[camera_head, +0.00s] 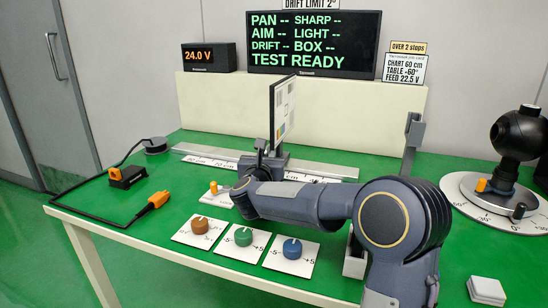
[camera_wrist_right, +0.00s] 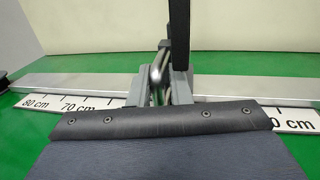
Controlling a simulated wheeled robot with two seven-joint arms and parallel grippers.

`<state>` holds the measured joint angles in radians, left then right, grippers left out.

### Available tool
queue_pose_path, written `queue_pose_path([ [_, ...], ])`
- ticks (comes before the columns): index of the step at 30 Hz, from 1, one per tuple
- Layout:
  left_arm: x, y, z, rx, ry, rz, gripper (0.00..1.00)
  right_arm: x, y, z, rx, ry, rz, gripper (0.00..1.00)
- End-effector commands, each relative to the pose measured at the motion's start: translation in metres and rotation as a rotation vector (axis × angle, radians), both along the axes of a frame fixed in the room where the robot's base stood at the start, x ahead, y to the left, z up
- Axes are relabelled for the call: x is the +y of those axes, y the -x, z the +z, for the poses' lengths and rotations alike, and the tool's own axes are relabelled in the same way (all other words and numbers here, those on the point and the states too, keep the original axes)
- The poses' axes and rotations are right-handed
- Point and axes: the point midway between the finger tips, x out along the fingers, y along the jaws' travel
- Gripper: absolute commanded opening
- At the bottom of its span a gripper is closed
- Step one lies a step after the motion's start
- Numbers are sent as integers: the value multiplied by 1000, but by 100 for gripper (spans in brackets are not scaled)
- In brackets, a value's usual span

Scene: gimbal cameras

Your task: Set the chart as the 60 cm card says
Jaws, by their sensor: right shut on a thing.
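The chart (camera_head: 284,108) is a thin upright panel seen nearly edge-on, with grey and yellow patches. It stands on a carriage (camera_head: 275,163) on the metal rail (camera_head: 325,172), and its dark edge shows in the wrist view (camera_wrist_right: 179,35). My right gripper (camera_head: 261,158) is shut on the carriage's metal handle (camera_wrist_right: 161,72). In the wrist view, the scale (camera_wrist_right: 82,104) shows 80 and 70 cm left of the gripper; a mark ending in 0 at right is partly hidden. The card (camera_head: 404,69) reads CHART 60 cm. My left gripper is out of view.
Three coloured knobs on white plates, such as the green knob (camera_head: 243,236), sit near the table's front. An orange connector (camera_head: 152,203) on a black cable lies left. A round turntable (camera_head: 470,190) with a black ball-shaped device stands right. The display (camera_head: 314,44) reads TEST READY.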

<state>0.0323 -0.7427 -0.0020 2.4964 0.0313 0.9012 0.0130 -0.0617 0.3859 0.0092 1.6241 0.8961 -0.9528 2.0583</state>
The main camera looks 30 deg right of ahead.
Motion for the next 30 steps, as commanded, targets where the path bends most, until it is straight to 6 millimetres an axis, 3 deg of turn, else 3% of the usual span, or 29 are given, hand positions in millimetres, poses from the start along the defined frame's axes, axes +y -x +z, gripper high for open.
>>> queue_pose_path([
  [3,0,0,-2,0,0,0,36,24,-26,1,-3,1,9,0],
  [9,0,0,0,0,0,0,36,48,-55,2,-3,3,6,0],
  [20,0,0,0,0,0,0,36,53,-59,2,-2,4,5,0],
  [21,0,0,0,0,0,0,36,53,-59,2,-1,3,5,19],
  [24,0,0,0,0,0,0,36,52,-59,2,-2,3,4,30],
  [30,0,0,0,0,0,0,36,52,-59,1,-1,2,3,30],
])
